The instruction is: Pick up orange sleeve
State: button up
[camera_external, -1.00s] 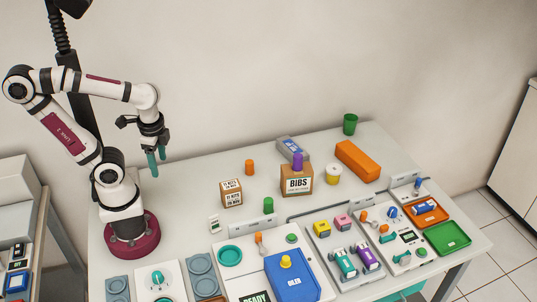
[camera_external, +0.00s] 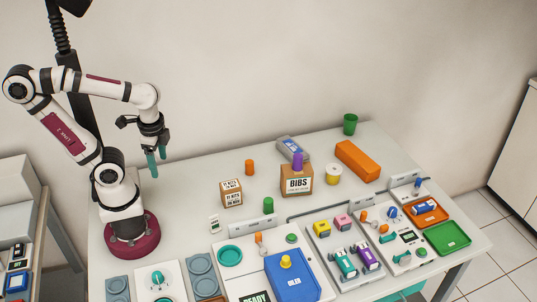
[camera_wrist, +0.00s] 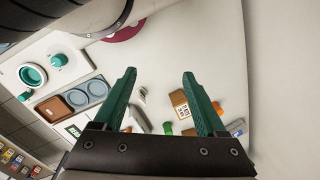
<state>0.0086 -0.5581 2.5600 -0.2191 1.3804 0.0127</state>
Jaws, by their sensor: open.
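A short orange cylinder, which looks like the orange sleeve (camera_external: 249,167), stands upright on the table behind the small brown kits box (camera_external: 231,193). In the wrist view the orange sleeve (camera_wrist: 218,106) shows in part, just right of the right finger. My gripper (camera_external: 157,161) hangs in the air over the left rear of the table, left of the sleeve and apart from it. In the wrist view my gripper (camera_wrist: 159,73) has its two green fingers spread wide with nothing between them.
Panels and trays fill the front; the table around the sleeve is clear.

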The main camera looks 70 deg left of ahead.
jog(key=w+a+f+n+t+y, duration=0.1)
jog(key=w+a+f+t, duration=0.15)
jog(key=w+a, duration=0.75)
jog(key=w+a+f+t+y, duration=0.15)
jog(key=w+a+t, duration=0.4)
jog(key=w, duration=0.75)
jog(key=m+t+h, duration=0.1)
jog(key=t+h, duration=0.2)
jog(key=h, duration=0.4)
send_near(247, 162)
jog(key=w+a, duration=0.1)
jog(key=w+a+f, duration=0.1)
jog(key=w, duration=0.1)
jog(key=w+a, duration=0.1)
jog(key=w, duration=0.1)
jog(key=shift+w+a+f, duration=0.15)
jog(key=shift+w, duration=0.1)
jog(key=shift+s+d+f+n+t+h, duration=0.15)
jog(key=shift+s+d+f+t+h, duration=0.25)
jog(key=shift+s+h, duration=0.2)
jog(key=shift+s+d+f+n+t+h, duration=0.2)
jog(key=shift+s+d+f+h, duration=0.1)
jog(key=shift+s+f+h, duration=0.2)
jog(key=shift+d+f+h, duration=0.1)
jog(key=shift+d+h, duration=0.15)
jog(key=x, duration=0.3)
jog(key=d+x, duration=0.1)
jog(key=x, duration=0.3)
jog(key=shift+s, duration=0.15)
grip_shut()
